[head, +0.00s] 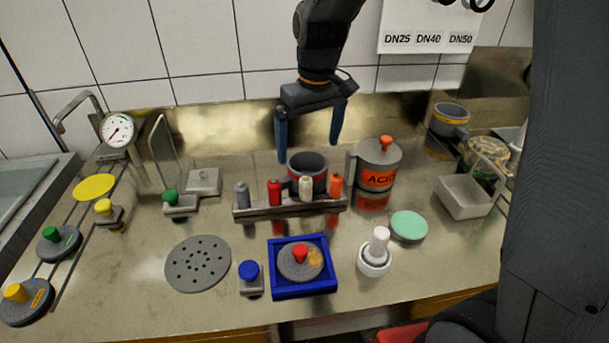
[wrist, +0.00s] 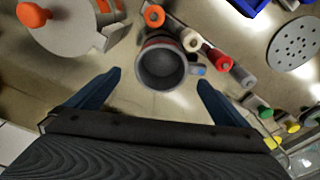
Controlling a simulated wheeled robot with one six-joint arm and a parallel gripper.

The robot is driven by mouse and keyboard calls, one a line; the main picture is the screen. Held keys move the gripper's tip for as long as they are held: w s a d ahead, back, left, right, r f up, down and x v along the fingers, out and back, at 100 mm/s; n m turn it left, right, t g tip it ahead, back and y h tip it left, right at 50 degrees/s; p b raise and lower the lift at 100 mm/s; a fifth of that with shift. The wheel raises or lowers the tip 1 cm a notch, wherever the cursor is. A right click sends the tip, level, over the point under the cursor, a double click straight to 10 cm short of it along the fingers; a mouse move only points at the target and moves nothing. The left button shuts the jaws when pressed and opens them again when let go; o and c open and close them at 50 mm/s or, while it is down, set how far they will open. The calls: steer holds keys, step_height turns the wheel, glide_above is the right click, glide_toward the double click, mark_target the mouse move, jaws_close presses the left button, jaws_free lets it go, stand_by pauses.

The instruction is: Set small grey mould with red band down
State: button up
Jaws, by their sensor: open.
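The small grey mould with red band (head: 307,165) stands upright on the steel counter, just behind the rack of coloured bottles. The rack hides its lower front in the head view. The wrist view looks down into its open, empty-looking top (wrist: 160,68), with a small handle at its side. My gripper (head: 309,152) is open, with its blue fingers pointing down on either side of the mould's place. In the wrist view, the fingers (wrist: 158,77) are spread wider than the mould, with a gap on both sides.
The bottle rack (head: 290,209) stands right in front of the mould. A grey ACID can (head: 379,165) stands close on the right. A blue tray (head: 302,290), a perforated disc (head: 198,263) and a white plunger piece (head: 375,257) lie nearer the front. A yellow-banded mould (head: 449,120) stands back right.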

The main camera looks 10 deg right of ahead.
mark_target(308, 157)
steer(key=shift+a+f+p, duration=0.15)
steer(key=shift+f+p, duration=0.4)
steer(key=shift+f, duration=1.6)
steer(key=c, duration=1.7)
